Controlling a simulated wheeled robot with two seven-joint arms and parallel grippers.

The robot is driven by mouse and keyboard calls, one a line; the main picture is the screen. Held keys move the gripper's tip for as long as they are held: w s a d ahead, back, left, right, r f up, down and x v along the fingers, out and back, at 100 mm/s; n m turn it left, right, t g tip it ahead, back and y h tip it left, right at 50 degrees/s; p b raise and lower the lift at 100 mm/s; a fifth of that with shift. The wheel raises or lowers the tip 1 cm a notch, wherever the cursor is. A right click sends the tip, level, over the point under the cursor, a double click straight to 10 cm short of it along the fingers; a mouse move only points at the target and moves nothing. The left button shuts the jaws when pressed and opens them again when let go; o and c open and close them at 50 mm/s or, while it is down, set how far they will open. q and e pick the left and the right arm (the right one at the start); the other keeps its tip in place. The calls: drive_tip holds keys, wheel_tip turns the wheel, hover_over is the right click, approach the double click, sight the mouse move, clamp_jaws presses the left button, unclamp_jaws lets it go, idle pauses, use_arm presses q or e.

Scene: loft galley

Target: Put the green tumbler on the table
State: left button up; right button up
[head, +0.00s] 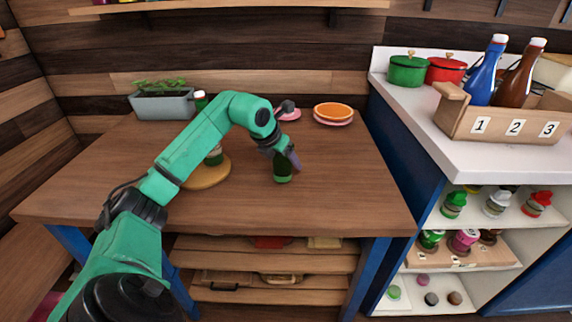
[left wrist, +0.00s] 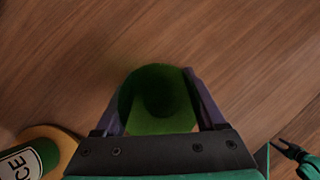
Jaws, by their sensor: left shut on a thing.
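The green tumbler (head: 283,167) is upright over the right-hand part of the wooden table (head: 330,200), its base at or very near the tabletop. I cannot tell whether it touches. My left gripper (head: 290,157) is shut on it, coming from above. In the left wrist view I look down into the tumbler's open mouth (left wrist: 160,92), with one finger of the gripper on each side. The tumbler looks empty.
A round wooden board (head: 208,176) with a labelled bottle (left wrist: 28,160) stands left of the tumbler, partly behind my arm. An orange bowl on a pink plate (head: 333,116) and a grey planter (head: 163,105) stand at the back. The table's front right is clear.

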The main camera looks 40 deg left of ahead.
use_arm(q)
drive_tip(key=shift+f, duration=0.3)
use_arm(e)
drive_tip(key=shift+w, duration=0.1)
use_arm(q)
drive_tip(key=o, duration=1.5)
drive_tip(key=shift+r, duration=0.15)
drive_tip(key=v, duration=1.1)
drive_tip(key=shift+s+r, duration=0.2)
drive_tip(key=shift+r, duration=0.15)
use_arm(e)
drive_tip(key=shift+w+a+r, duration=0.2)
drive_tip(key=shift+w, duration=0.5)
drive_tip(key=shift+s, duration=0.15)
